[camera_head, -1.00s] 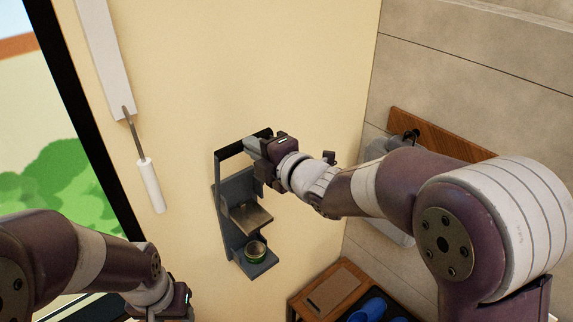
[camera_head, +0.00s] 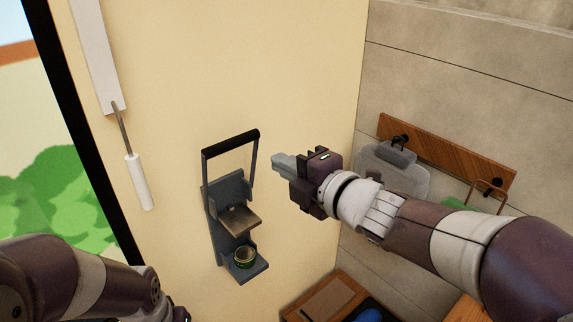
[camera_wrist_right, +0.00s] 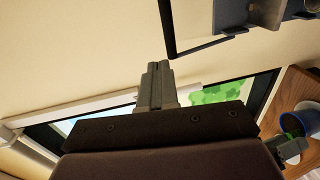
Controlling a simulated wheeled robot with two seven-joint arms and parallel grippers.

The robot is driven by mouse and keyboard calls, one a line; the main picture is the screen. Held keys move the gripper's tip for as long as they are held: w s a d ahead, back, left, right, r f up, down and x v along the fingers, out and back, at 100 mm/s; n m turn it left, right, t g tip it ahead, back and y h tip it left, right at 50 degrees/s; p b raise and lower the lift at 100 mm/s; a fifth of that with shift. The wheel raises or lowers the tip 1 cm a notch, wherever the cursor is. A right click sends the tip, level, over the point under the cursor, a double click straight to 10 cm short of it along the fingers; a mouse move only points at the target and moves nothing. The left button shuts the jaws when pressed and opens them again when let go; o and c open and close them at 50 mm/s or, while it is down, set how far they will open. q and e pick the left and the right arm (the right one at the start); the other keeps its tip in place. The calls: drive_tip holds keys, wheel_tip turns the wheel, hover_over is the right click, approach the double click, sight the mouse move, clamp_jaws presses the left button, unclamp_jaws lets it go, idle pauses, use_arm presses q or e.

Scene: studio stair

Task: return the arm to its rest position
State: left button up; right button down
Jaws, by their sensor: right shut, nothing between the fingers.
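My right gripper (camera_head: 283,164) is shut and empty. It is in the air to the right of a dark wall-mounted device, apart from its handle. In the right wrist view its closed fingers (camera_wrist_right: 158,82) are together with nothing between them. The device also shows at the top of the right wrist view (camera_wrist_right: 235,15). My left arm enters at the lower left; its gripper is cut off at the bottom edge.
A wooden rail (camera_head: 440,150) with hooks is on the right wall, with a grey bag-like item (camera_head: 392,172) hanging there. A wooden-topped cabinet (camera_head: 325,298) stands below. A white rod (camera_head: 139,182) hangs at the left beside the window. The wall between is bare.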

drive_tip(key=d+f+m+g+h+b, duration=0.1)
drive_tip(key=d+f+m+g+h, duration=0.2)
drive_tip(key=d+f+m+h, duration=0.8)
drive_tip(key=s+d+f+m+g+b, duration=0.1)
drive_tip(key=s+f+m+g, duration=0.3)
drive_tip(key=s+f+m, duration=0.3)
drive_tip(key=s+d+f+m+g+y+b, duration=0.1)
drive_tip(key=s+f+m+g, duration=0.4)
drive_tip(key=f, duration=0.8)
drive_tip(key=s+d+m+b, duration=0.1)
drive_tip(key=s+m, duration=0.1)
drive_tip(key=s, duration=0.1)
drive_tip(key=shift+s+d+f, duration=0.15)
drive_tip(key=shift+s+f, duration=0.05)
drive_tip(key=shift+s, duration=0.1)
